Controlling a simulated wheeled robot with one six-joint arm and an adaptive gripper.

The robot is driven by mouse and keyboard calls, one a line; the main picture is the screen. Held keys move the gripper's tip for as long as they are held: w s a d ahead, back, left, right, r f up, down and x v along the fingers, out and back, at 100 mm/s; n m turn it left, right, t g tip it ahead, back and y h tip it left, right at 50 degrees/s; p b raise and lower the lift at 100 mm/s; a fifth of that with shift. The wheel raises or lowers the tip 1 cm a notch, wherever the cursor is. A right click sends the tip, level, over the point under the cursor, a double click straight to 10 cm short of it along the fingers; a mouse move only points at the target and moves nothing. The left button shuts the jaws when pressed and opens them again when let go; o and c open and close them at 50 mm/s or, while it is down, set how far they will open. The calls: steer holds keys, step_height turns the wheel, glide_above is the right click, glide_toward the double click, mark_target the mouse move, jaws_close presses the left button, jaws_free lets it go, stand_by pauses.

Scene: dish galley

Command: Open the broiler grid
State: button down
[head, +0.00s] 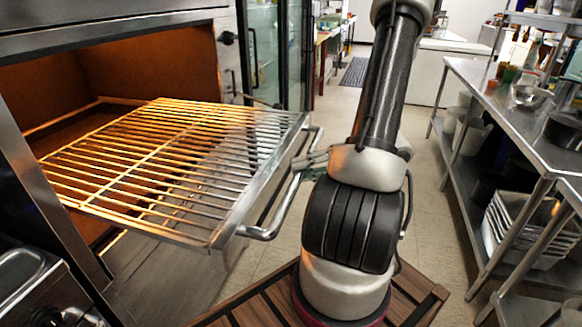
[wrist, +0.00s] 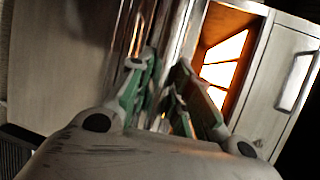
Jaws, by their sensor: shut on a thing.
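The broiler grid (head: 165,160) is a wire rack slid well out of the glowing broiler (head: 150,60) at the left in the head view. Its front rail (head: 262,185) carries a bent bar handle (head: 283,210). My gripper (head: 305,165) is at the handle's far part and shut on it, with my arm partly hiding the contact. In the wrist view, my gripper (wrist: 165,100) shows its green-padded fingers close together around a metal bar. The exact grip point is blurred there. The rear of the grid is still inside the broiler opening.
A steel shelf table (head: 500,120) with pans and bowls stands along the right. A glass-door cabinet (head: 262,50) stands behind the broiler. A metal counter with a pan (head: 25,275) is at the lower left. The floor aisle (head: 435,230) between is clear.

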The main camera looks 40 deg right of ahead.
stand_by(0.3)
steer(key=c, duration=1.3)
jaws_free()
steer(key=shift+s+d, duration=0.1)
steer(key=shift+d, duration=0.05)
steer(key=v, duration=1.1)
steer(key=shift+s+d, duration=0.25)
steer(key=shift+d, duration=0.05)
steer(key=shift+r, duration=0.1)
